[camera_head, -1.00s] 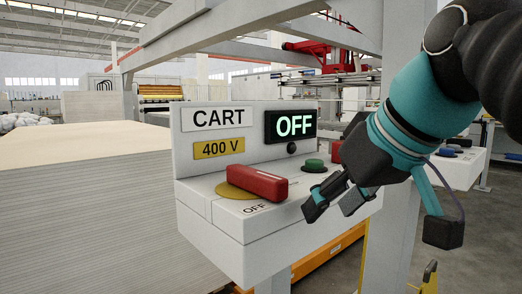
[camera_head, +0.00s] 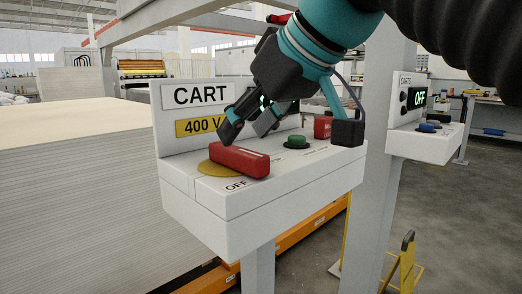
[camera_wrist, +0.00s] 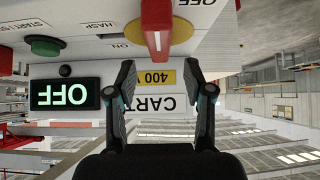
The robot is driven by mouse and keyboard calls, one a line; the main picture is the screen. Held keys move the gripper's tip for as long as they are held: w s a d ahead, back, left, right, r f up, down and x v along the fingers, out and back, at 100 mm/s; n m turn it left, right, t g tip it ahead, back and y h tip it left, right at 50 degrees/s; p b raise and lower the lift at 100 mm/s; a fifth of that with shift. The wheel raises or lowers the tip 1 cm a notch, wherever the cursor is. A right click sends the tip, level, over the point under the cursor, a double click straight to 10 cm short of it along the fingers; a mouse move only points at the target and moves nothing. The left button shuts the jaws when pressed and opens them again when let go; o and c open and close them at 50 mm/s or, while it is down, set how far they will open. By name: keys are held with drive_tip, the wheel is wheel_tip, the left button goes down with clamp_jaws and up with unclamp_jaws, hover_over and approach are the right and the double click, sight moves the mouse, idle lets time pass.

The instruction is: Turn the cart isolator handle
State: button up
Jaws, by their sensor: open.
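The isolator handle (camera_head: 240,160) is a red bar on a yellow disc (camera_head: 213,169), on the top face of the white CART control box (camera_head: 250,206). It lies beside the OFF mark. In the wrist view the red handle (camera_wrist: 156,24) is at the top, ahead of the fingers and roughly between their lines. My gripper (camera_head: 245,127) is open and empty, just above and behind the handle; in the wrist view its two fingers (camera_wrist: 158,70) are spread apart. I cannot tell whether a fingertip touches the handle. The box's display (camera_wrist: 65,94) reads OFF.
A green button (camera_head: 296,142) and a red block (camera_head: 322,127) sit right of the handle on the box. A similar panel (camera_head: 423,143) stands further right. A stack of pale sheets (camera_head: 80,190) fills the left. A yellow trolley (camera_head: 400,270) stands on the floor at right.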

sight(233, 147)
drive_tip(key=shift+x, duration=2.8)
clamp_jaws()
